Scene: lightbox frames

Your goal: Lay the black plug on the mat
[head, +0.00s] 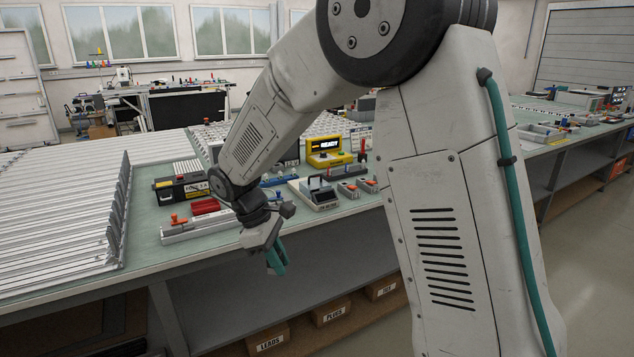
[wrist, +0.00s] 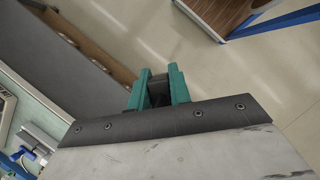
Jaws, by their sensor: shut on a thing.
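My gripper (head: 277,260) hangs in front of the bench's near edge, pointing down, with its teal fingers close together. In the wrist view my gripper (wrist: 158,78) is shut on a small dark piece, taken as the black plug (wrist: 157,93), mostly hidden between the fingers. In the head view the plug cannot be made out. Floor shows beyond the fingertips in the wrist view. I cannot make out a separate mat; the bench top (head: 145,225) has a grey-green surface.
The bench holds a yellow device reading READY (head: 328,152), a grey instrument (head: 318,194), a black and yellow box (head: 182,187) and red pieces (head: 203,207). Labelled boxes (head: 330,312) stand on the shelf below. Bare bench shows near the front left.

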